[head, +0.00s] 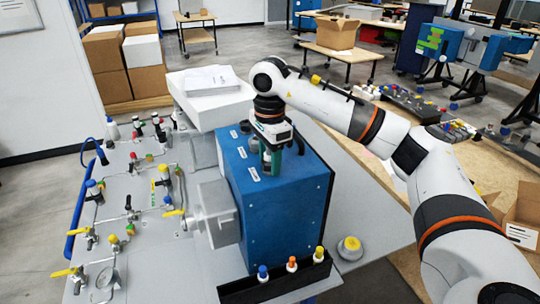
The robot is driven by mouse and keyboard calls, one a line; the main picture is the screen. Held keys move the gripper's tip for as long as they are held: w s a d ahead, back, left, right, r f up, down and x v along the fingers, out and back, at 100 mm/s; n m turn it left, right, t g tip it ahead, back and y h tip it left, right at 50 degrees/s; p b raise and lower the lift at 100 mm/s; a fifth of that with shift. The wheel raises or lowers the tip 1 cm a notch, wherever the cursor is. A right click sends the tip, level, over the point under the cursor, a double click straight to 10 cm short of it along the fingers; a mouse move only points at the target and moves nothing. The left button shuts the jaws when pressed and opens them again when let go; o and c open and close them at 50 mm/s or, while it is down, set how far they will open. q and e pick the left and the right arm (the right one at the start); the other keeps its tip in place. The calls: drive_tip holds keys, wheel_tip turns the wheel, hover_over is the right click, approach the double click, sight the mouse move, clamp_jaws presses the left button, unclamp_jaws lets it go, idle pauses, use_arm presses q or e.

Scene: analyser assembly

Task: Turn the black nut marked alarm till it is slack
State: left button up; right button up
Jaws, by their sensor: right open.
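The blue analyser box (285,215) stands on the grey bench, with small white labels on its top. The label text is too small to read, so I cannot tell which one says alarm. My right gripper (276,160) points down over the top of the blue box, close to its labels. It is open, and I see nothing held in it. The black nut cannot be made out; the gripper covers part of the box top. My left gripper is not in view.
A grey panel (150,240) with several valves and yellow handles lies left of the box. A black tray (240,291) with small capped bottles sits in front. A white box with papers (212,105) stands behind. A round yellow-topped item (350,247) is at right.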

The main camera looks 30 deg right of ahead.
drive_tip(key=m, duration=0.7)
drive_tip(key=shift+p, duration=0.3)
drive_tip(key=c, duration=0.8)
drive_tip(key=n, duration=0.3)
drive_tip(key=shift+c, duration=0.5)
drive_tip(key=n, duration=0.5)
drive_tip(key=shift+b, duration=0.35)
drive_tip(key=o, duration=0.9)
drive_tip(key=shift+n, duration=0.4)
